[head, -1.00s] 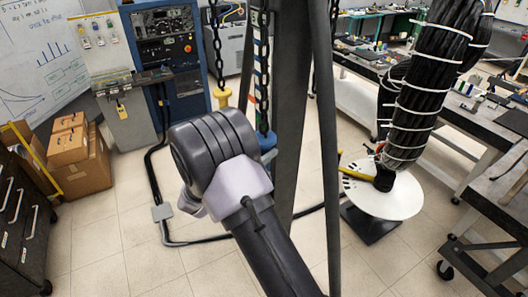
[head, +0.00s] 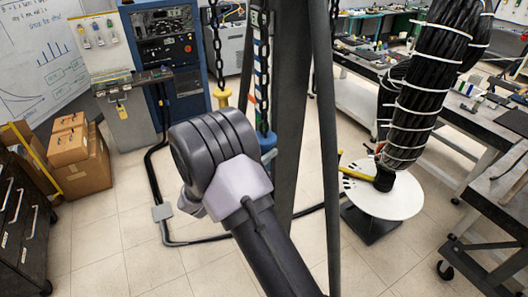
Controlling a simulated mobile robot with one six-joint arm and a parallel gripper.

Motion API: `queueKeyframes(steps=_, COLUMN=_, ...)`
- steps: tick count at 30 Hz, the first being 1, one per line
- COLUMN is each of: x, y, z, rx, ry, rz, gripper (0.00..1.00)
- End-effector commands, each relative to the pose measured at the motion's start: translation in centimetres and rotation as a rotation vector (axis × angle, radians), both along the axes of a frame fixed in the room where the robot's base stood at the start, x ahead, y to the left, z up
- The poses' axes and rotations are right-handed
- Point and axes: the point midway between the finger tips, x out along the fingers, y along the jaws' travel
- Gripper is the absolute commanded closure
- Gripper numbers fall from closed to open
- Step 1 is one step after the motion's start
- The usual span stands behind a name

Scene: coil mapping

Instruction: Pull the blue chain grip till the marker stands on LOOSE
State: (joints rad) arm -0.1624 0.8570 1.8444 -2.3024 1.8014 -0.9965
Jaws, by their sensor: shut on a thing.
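The blue chain grip (head: 267,142) hangs at the lower end of a dark chain (head: 263,85), just right of my arm's thick wrist joint. Its lower part is hidden behind my arm. A yellow chain grip (head: 222,98) hangs on a second chain to the left, above the wrist joint. A narrow upright board (head: 258,50) with coloured bands stands behind the blue grip's chain. I cannot make out the marker or the word LOOSE on it. My gripper is hidden behind my own wrist, so its jaws and what they touch do not show.
Dark upright legs (head: 292,120) stand close to the right of the blue grip. A white round plate (head: 384,198) on a dark base stands further right, below a thick black cable bundle (head: 425,90). Cardboard boxes (head: 78,160) stand at left. Tiled floor (head: 110,235) is open at lower left.

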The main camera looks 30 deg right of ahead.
Motion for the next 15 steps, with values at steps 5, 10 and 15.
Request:
queueKeyframes(steps=5, x=0.0, y=0.0, z=-0.3, rx=0.0, ry=0.001, rz=0.0, gripper=1.0)
queueKeyframes(steps=10, x=0.0, y=0.0, z=-2.8, rx=0.0, ry=0.002, rz=0.0, gripper=1.0)
queueKeyframes(steps=15, x=0.0, y=0.0, z=-7.5, rx=0.0, ry=0.002, rz=0.0, gripper=1.0)
